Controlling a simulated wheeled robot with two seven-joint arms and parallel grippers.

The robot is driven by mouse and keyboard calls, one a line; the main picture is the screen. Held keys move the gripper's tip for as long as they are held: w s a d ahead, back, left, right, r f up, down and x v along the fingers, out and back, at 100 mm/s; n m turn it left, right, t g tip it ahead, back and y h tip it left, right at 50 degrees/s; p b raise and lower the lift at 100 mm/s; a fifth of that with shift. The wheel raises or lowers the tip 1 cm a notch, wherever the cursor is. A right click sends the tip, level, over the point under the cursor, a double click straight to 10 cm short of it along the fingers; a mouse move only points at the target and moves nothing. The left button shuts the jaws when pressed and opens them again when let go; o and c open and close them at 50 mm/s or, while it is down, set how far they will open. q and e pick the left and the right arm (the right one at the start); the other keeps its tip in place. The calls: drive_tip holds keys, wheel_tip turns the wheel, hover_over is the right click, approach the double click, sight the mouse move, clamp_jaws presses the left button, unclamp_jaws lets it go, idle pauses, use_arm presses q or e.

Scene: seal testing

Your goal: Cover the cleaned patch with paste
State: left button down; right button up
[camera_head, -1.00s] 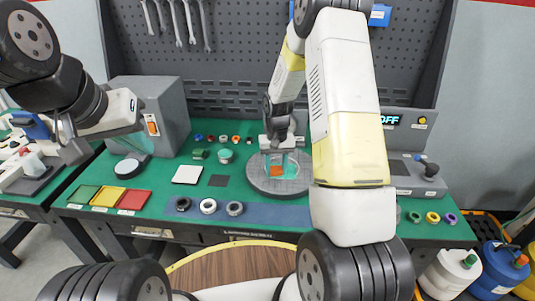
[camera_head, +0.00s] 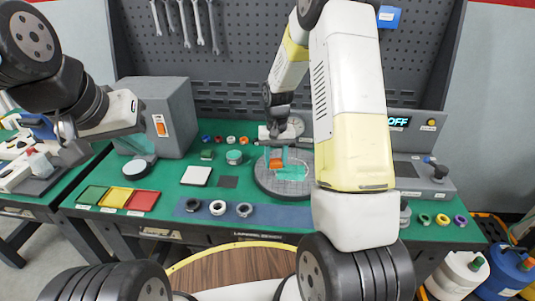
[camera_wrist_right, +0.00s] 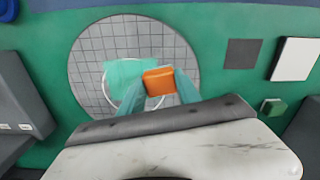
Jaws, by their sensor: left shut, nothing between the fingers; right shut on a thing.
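A round grey disc with a grid (camera_head: 263,185) lies on the green bench; it also shows in the right wrist view (camera_wrist_right: 86,80). On it is a teal patch (camera_head: 295,190), seen as a rough rectangle in the right wrist view (camera_wrist_right: 125,72). A thin white ring outline (camera_wrist_right: 106,88) surrounds part of it. My right gripper (camera_wrist_right: 160,92), with teal fingers, is shut on an orange block (camera_wrist_right: 159,80) at the patch's edge. Whether the block touches the disc I cannot tell. My left gripper (camera_head: 74,152) is shut and empty at the left, away from the disc.
Green, yellow and red trays (camera_head: 117,197) lie at the front left. A white square (camera_head: 196,175) and a dark square (camera_head: 228,182) lie left of the disc. Several rings stand along the blue front strip (camera_head: 275,213). A grey box (camera_head: 165,110) stands behind left.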

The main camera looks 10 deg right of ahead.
drive_tip(key=shift+r, duration=2.2)
